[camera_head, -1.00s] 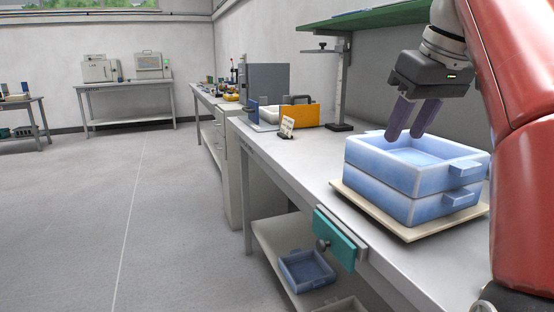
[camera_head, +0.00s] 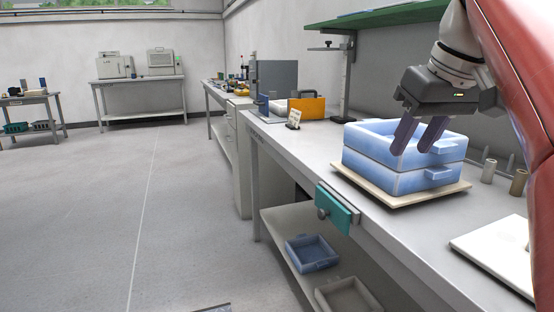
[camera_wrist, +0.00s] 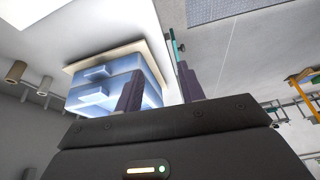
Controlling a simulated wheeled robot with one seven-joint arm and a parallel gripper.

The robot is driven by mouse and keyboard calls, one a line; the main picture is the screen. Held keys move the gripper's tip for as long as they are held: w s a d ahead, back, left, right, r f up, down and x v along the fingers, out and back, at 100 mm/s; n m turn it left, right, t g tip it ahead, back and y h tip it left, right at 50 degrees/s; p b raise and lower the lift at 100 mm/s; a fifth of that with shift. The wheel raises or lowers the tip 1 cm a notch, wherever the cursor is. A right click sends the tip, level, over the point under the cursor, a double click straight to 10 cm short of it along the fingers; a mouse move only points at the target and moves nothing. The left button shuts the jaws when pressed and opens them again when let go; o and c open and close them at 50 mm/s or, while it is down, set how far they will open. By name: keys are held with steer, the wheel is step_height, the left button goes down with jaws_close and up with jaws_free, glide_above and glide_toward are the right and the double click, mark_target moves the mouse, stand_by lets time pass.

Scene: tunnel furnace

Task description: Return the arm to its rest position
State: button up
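My gripper (camera_head: 414,148) is empty, with its two dark fingers apart and pointing down. In the head view it shows in front of the upper part of two stacked blue trays (camera_head: 385,178); nothing is between the fingers. The trays sit on a cream board (camera_head: 385,198) on the long grey workbench (camera_head: 345,180). In the wrist view the fingers (camera_wrist: 160,88) are apart, and the stacked trays (camera_wrist: 112,88) appear upside down beyond the left finger. My red arm comes in from the upper right.
A green shelf (camera_head: 375,14) hangs above the bench. Small cylinders (camera_head: 488,171) and a white plate (camera_head: 500,250) lie right of the trays. A teal block (camera_head: 333,210) is at the bench's front edge. More bins (camera_head: 312,252) sit on the lower shelf.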

steer(key=s+a+f+m, duration=0.1)
steer(key=s+f, duration=0.3)
steer(key=f, duration=0.6)
steer(key=s+a+f+m+h, duration=0.1)
steer(key=s+f, duration=0.4)
steer(key=f, duration=0.5)
steer(key=s+a+f+m+t, duration=0.1)
steer(key=s+a+f, duration=0.2)
steer(key=f, duration=0.8)
steer(key=shift+s+a, duration=0.15)
steer(key=shift+s, duration=0.6)
